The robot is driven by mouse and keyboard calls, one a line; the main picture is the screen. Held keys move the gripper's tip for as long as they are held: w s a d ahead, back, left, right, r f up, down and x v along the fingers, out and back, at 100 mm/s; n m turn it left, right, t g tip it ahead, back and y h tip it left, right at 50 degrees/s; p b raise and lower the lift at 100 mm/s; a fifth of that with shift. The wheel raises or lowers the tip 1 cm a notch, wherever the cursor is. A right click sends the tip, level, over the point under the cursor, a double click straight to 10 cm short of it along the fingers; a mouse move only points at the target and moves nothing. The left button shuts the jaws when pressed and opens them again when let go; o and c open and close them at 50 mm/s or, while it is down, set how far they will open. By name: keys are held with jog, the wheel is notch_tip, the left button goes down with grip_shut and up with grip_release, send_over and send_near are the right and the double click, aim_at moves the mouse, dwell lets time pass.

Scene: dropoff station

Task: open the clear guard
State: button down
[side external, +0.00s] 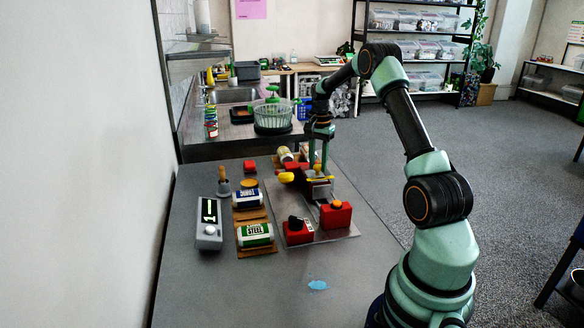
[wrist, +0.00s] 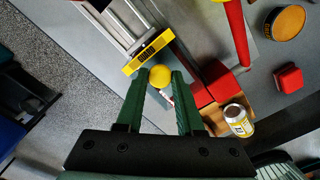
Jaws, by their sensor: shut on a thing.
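My gripper (side external: 319,168) reaches down over the red-and-grey fixture on the metal plate (side external: 345,230) in the side view. In the wrist view, its two green fingers (wrist: 157,82) stand on either side of a round yellow knob (wrist: 160,76) and are shut on it. Just beyond the knob is a yellow bar (wrist: 149,52) with a dark label, at the end of pale metal rails (wrist: 118,22). A yellow piece also shows at the fingertips in the side view (side external: 321,178). I cannot make out the guard's clear panel itself or how far it is open.
A red arm (wrist: 236,30) and a can (wrist: 238,119) lie right of my fingers. Left are labelled cans (side external: 255,235) and a grey device (side external: 209,226). The front table is mostly clear.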

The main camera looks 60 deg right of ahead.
jog(key=shift+r, duration=0.1)
jog(key=c, duration=0.5)
grip_release()
notch_tip(320, 180, up, 12)
jog(key=shift+r, duration=0.1)
